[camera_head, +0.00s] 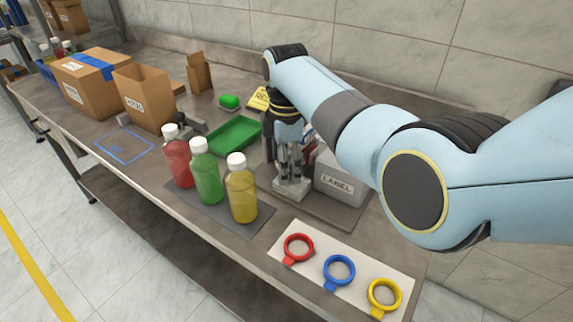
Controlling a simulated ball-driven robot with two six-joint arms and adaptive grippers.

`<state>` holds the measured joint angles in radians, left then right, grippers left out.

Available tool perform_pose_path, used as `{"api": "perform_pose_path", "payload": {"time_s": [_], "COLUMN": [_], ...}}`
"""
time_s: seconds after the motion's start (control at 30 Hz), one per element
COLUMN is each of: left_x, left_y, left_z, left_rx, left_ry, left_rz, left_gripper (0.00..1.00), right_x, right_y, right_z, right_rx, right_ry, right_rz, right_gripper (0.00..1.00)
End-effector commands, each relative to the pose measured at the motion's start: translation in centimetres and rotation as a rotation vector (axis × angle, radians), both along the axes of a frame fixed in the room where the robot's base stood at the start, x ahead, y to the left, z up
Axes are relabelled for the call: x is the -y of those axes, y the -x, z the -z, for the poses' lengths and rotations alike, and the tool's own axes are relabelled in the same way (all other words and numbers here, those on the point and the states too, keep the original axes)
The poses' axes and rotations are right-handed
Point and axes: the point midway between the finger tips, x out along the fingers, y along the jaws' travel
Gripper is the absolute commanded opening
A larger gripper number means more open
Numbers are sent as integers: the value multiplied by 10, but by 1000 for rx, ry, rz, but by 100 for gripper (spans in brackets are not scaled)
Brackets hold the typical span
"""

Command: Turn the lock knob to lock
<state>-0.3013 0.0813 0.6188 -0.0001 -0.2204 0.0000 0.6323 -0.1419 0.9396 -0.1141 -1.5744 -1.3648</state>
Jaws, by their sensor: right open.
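My right gripper (290,176) points down just left of the grey box marked LABEL (340,184). Its jaws are open. The fingertips are over a small pale metal part on the bench, and I cannot tell whether they touch it. I cannot make out a lock knob; the gripper and arm cover much of this area. My left gripper is not in view.
Red (177,160), green (206,176) and yellow (241,192) bottles stand on a dark mat (215,213) left of the gripper. A green tray (233,134) lies behind. Red, blue and yellow rings lie on a white board (317,258) in front. Cardboard boxes (143,98) stand far left.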

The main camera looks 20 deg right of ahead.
Motion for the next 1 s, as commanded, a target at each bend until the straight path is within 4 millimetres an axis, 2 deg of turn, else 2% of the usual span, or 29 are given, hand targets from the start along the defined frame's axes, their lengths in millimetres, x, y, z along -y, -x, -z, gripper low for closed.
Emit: {"api": "perform_pose_path", "payload": {"time_s": [0.3, 0.7, 1.0], "left_x": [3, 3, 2], "left_y": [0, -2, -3], "left_z": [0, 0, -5], "left_rx": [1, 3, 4], "left_ry": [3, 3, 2], "left_rz": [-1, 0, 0], "left_gripper": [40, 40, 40], "right_x": [0, 0, 0], "right_y": [0, 0, 0], "right_z": [3, 3, 2], "right_rx": [2, 1, -1], "right_ry": [0, 0, 1], "right_rz": [1, 1, -32], "right_gripper": [52, 0, 0]}}
